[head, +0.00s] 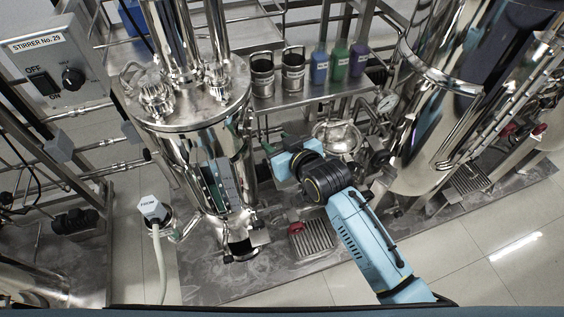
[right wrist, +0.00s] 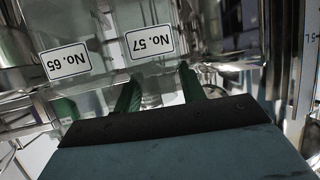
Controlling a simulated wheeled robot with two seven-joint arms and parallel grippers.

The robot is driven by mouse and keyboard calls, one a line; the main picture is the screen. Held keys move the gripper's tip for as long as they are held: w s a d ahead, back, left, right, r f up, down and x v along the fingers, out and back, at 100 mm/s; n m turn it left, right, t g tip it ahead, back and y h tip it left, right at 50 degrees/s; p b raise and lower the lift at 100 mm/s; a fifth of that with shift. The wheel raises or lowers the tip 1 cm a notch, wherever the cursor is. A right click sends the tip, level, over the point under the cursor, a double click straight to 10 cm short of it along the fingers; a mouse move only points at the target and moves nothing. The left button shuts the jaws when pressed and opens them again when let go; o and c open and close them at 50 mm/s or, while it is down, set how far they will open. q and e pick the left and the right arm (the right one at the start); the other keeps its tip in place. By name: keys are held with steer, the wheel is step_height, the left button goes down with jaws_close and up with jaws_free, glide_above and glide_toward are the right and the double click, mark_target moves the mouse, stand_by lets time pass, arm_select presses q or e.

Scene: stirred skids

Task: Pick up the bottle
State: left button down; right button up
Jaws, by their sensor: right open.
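Three small bottles stand in a row on the steel shelf at the back in the head view: a blue bottle (head: 319,68), a green bottle (head: 339,66) and a purple bottle (head: 358,62). Which one the task means I cannot tell. My right gripper (head: 268,146) is below and in front of the shelf, left of the bottles and beside the steel stirrer tank. In the right wrist view its two green fingers (right wrist: 158,92) are apart, with nothing clearly held between them. Upside-down labels No. 57 (right wrist: 150,42) and No. 65 (right wrist: 68,62) lie beyond the fingers. My left gripper is out of view.
The stirrer tank (head: 190,115) is close on the left. A large steel tank (head: 430,130) and pipes crowd the right.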

jaws_close()
steer(key=shift+r, duration=0.15)
